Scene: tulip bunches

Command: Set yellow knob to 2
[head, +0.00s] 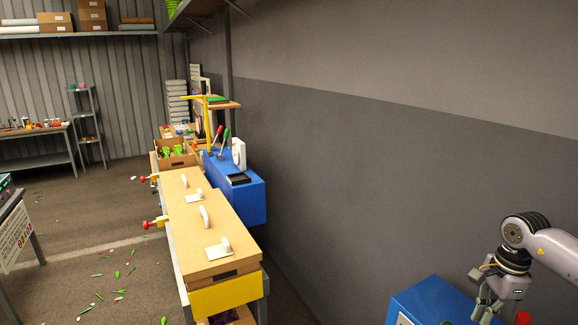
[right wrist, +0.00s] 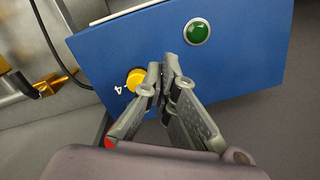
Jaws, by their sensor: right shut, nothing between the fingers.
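The yellow knob (right wrist: 135,79) sits on the front of a blue box (right wrist: 235,62) in the right wrist view. A white "4" is printed beside it; no "2" shows and the knob's pointer cannot be made out. My right gripper (right wrist: 163,70) is shut and empty, with its fingertips beside the knob and partly in front of it. I cannot tell whether they touch it. In the head view my right gripper (head: 485,304) is at the lower right, by the blue box (head: 428,302); the knob is not visible there. My left gripper is not in view.
A green button (right wrist: 197,32) is on the same blue panel. Something red (right wrist: 110,143) shows behind my finger. A dark cable (right wrist: 58,42) runs at the left. In the head view, a workbench with wooden boxes (head: 215,212) stands left of a bare grey wall.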

